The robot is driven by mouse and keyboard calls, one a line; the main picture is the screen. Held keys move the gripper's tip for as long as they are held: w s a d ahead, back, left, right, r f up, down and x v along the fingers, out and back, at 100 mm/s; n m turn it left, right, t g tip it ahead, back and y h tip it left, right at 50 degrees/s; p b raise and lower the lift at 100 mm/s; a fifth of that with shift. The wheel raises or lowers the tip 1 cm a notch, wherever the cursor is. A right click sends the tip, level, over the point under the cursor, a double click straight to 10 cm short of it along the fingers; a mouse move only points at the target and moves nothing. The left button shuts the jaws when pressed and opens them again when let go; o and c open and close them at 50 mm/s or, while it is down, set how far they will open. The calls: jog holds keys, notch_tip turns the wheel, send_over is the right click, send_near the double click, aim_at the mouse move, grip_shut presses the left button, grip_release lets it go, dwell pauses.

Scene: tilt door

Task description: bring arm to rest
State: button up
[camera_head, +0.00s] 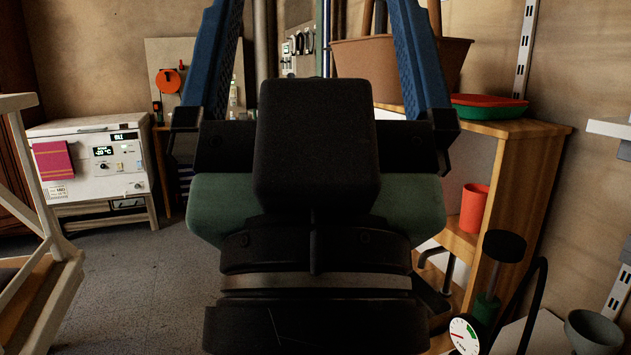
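My gripper (314,25) fills the middle of the head view, seen from its back, with its black body low and its two blue fingers reaching up. The fingers are wide apart at the top edge, and nothing shows held between them. The fingertips are at or beyond the top edge of the picture. My arm hides much of the floor and the wall behind it. I see no tilt door that I can make out for certain.
A white freezer-like box (88,155) with a display stands at the left. A pale railing (35,190) is at the near left. Grey floor (130,290) is clear at left centre.

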notch_tip(320, 180, up, 25)
jog(key=p, duration=2.2)
jog(key=shift+p, duration=0.4)
